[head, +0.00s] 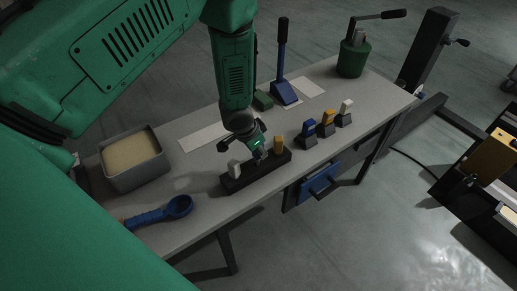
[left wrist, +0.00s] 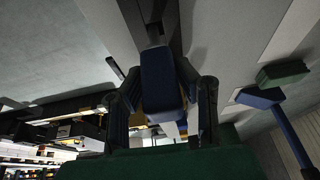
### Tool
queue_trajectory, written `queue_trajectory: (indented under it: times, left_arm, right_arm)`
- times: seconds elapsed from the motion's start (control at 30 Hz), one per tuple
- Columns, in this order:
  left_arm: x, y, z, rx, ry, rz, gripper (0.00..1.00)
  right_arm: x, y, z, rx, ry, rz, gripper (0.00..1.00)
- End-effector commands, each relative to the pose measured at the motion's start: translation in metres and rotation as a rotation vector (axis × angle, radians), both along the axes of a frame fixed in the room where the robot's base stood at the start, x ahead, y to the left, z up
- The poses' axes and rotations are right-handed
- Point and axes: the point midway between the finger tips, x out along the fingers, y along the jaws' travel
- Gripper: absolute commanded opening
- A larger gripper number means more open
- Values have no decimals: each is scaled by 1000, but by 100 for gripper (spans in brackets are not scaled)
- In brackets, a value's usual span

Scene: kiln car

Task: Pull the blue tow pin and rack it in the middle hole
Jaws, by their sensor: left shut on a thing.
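My left gripper (head: 260,152) points down over the dark rack (head: 250,178) near the table's front edge. It is shut on the blue tow pin, whose blue handle (left wrist: 162,80) shows between the fingers in the left wrist view. A short grey shank (left wrist: 153,34) runs from the handle toward the dark rack; I cannot tell how deep it sits. A white pin (head: 234,169) stands at the rack's left end and a yellow pin (head: 278,144) at its right end. The gripper hides the rack's middle in the head view. My right gripper is not in view.
Blue (head: 309,127), yellow (head: 327,119) and white (head: 346,107) blocks stand on dark bases to the right. A blue lever (head: 284,93) and green block (head: 263,101) are behind. A green pot (head: 353,59) is far right.

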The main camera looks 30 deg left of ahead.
Motion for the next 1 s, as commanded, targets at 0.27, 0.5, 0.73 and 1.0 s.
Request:
queue_trajectory:
  times: [0.27, 0.5, 0.73, 1.0]
  left_arm:
    - [-1, -2, -4, -6, 2, -3, 0]
    - [-1, -3, -4, -7, 3, -4, 0]
    - [-1, -2, 3, -7, 3, -3, 0]
    - [-1, -1, 11, -5, 1, -2, 0]
  right_arm:
    - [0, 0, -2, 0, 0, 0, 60]
    - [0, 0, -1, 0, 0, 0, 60]
    - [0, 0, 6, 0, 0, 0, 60]
    - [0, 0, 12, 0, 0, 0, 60]
